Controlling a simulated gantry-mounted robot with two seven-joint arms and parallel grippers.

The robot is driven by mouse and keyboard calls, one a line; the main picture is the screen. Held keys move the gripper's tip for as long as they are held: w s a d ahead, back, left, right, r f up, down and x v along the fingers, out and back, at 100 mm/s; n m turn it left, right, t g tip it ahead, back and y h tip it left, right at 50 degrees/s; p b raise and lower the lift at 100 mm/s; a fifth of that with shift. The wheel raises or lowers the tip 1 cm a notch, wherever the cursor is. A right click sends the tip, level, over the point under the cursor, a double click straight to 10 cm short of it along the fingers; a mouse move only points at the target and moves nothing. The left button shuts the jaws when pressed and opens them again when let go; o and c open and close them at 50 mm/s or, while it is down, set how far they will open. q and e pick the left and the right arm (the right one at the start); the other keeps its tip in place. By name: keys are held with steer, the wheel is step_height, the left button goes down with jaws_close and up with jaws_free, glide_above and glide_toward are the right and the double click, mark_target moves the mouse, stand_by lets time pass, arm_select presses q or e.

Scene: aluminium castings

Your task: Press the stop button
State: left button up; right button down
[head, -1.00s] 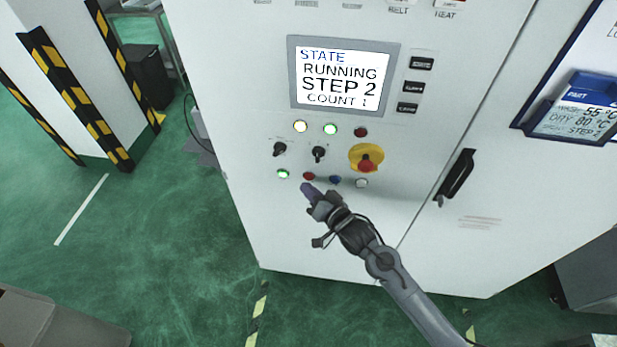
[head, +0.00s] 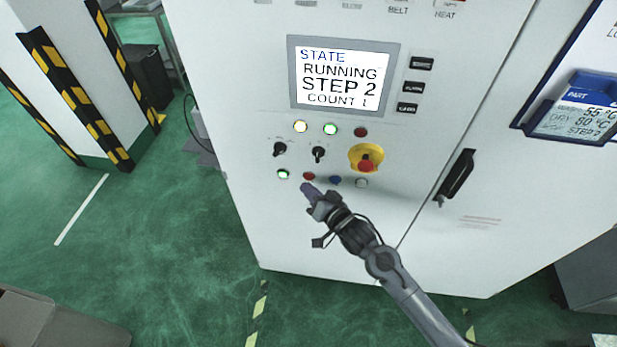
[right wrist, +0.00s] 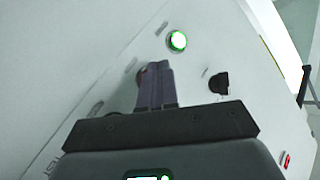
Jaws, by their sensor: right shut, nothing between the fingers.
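The small red button (head: 308,176), which looks like the stop button, sits in the lower row of the white cabinet's panel, between a lit green button (head: 283,174) and a blue one (head: 335,180). My right gripper (head: 306,188) is shut and empty, its fingertips just below the red button in the head view. In the right wrist view the shut fingers (right wrist: 156,82) point at the panel and cover most of the red button (right wrist: 141,75). I cannot tell whether they touch it. The lit green button also shows there (right wrist: 177,41). My left gripper is out of view.
A red emergency knob on a yellow base (head: 366,160) and two black selectors (head: 318,154) sit above the row. The screen (head: 340,78) reads RUNNING, STEP 2, COUNT 1. A black door handle (head: 457,176) is at the right. Green floor lies open at the left.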

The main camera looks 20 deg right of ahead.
steer(key=shift+w+d, duration=0.1)
steer(key=shift+w, duration=0.05)
steer(key=shift+w+d, duration=0.1)
steer(key=shift+w, duration=0.1)
stand_by(0.7)
steer(key=shift+w+d, duration=0.25)
steer(key=shift+w, duration=0.1)
stand_by(0.4)
steer(key=shift+p, duration=0.35)
steer(key=shift+s+a+p, duration=0.45)
steer(key=shift+s+p, duration=0.1)
steer(key=shift+s, duration=0.15)
